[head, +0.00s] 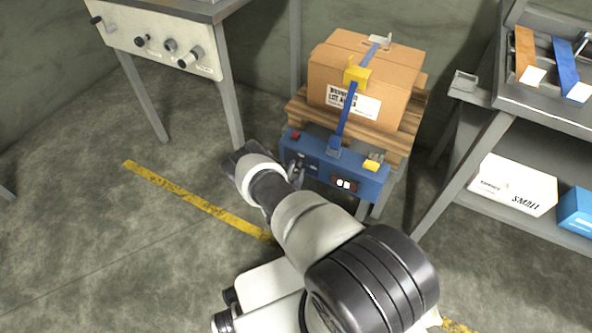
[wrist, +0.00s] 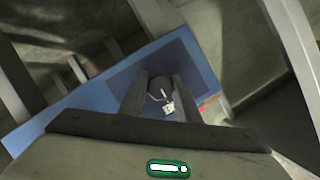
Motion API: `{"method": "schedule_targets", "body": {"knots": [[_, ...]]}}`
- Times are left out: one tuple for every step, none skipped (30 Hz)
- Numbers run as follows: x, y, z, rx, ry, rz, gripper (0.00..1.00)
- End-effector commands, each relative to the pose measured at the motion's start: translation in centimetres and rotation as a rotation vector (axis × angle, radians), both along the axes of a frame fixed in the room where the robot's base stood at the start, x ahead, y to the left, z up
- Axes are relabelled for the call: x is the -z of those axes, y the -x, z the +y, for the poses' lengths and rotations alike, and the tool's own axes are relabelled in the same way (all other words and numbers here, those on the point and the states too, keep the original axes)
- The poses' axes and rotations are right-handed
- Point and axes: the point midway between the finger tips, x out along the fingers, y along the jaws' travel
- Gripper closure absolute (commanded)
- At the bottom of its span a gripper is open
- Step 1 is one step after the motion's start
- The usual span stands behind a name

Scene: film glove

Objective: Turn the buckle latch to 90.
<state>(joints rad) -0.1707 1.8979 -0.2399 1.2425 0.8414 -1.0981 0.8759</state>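A yellow buckle (head: 357,75) sits on the blue strap (head: 347,122) at the front of a cardboard box. I cannot tell which part is the latch or its angle. The strap runs down to a blue panel (head: 358,184) with a red button, a small lit display and a yellow part. My gripper (head: 297,172) is at the left part of this panel. In the wrist view my gripper (wrist: 161,95) has its fingers apart, with a dark round knob (wrist: 159,87) between or just beyond their tips. Contact with the knob is not clear.
The box (head: 390,70) rests on a wooden pallet (head: 402,139). A white control panel (head: 160,45) with knobs stands at the left. A grey shelf (head: 477,98) at the right holds straps, a white box and a blue box.

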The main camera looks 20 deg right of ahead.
Motion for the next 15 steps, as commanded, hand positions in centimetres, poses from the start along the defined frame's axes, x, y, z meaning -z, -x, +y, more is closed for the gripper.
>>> {"method": "schedule_targets", "body": {"knots": [[0.01, 0.01, 0.00, 0.000, 0.000, 0.000, 0.79], [0.01, 0.01, 0.00, 0.000, 0.000, 0.000, 0.84], [0.01, 0.01, 0.00, 0.000, 0.000, 0.000, 0.91], [0.01, 0.01, 0.00, 0.000, 0.000, 0.000, 0.94], [0.00, 0.00, 0.00, 0.000, 0.000, 0.000, 0.94], [0.00, 0.01, -0.01, 0.000, -0.001, -0.001, 0.93], [0.01, 0.01, -0.01, 0.001, -0.002, -0.001, 0.93], [0.01, 0.01, -0.02, 0.001, -0.004, -0.004, 0.93], [0.01, 0.02, -0.03, 0.001, -0.007, -0.008, 0.93], [0.01, 0.02, -0.04, 0.001, -0.010, -0.012, 0.93], [0.01, 0.03, -0.05, 0.002, -0.014, -0.017, 0.93], [0.04, 0.04, -0.06, 0.002, -0.022, -0.026, 0.93], [0.06, 0.05, -0.07, 0.002, -0.029, -0.035, 0.93], [0.06, 0.06, -0.08, 0.002, -0.036, -0.045, 0.93], [0.05, 0.06, -0.10, 0.003, -0.049, -0.061, 0.93]]}}
